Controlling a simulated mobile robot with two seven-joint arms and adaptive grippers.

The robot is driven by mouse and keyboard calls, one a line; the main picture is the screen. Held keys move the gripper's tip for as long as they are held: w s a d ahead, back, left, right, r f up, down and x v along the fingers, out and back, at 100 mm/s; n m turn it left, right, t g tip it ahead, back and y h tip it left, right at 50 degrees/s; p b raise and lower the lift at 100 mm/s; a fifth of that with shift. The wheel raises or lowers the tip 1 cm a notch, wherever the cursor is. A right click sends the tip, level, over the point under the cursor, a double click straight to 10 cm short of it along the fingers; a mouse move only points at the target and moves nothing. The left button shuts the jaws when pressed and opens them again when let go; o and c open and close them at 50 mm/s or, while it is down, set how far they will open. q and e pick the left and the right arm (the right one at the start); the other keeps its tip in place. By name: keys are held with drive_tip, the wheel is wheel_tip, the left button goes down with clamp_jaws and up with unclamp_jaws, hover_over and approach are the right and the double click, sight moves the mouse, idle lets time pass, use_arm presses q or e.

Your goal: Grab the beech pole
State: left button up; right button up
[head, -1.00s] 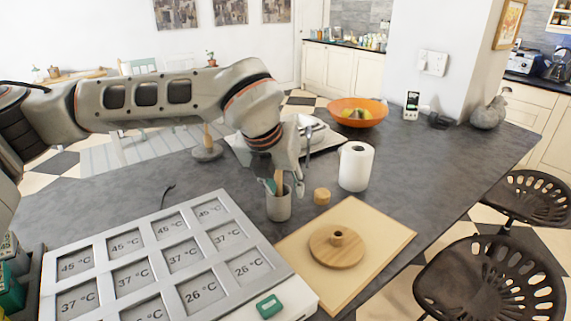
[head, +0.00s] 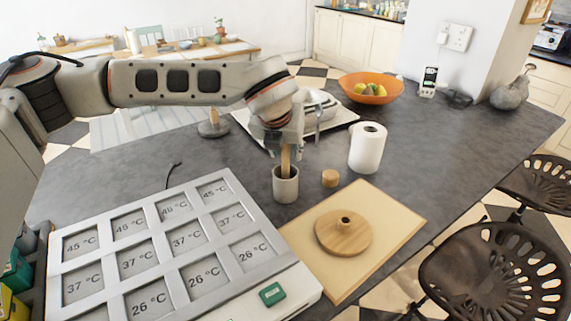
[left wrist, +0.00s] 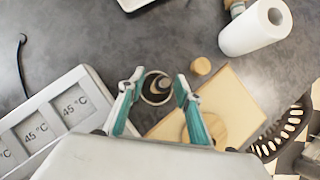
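The beech pole (head: 285,161) stands near upright in a grey cup (head: 285,184) on the dark counter, its upper part hidden by my left gripper in the head view. My left gripper (head: 284,146) is over the cup, around the top of the pole. In the left wrist view, its two teal-lined fingers (left wrist: 157,86) are apart, with the cup's opening (left wrist: 157,100) between and beyond them. The pole is hard to make out there, and contact with the fingers cannot be told. My right gripper is in neither view.
A small wooden cap (head: 330,178) and a paper roll (head: 367,148) stand right of the cup. A temperature-marked block (head: 150,255) lies front left. Plates (head: 330,112) are behind.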

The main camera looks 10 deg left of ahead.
use_arm(q)
drive_tip(key=shift+w+f, duration=0.1)
drive_tip(key=shift+c, duration=0.3)
clamp_jaws()
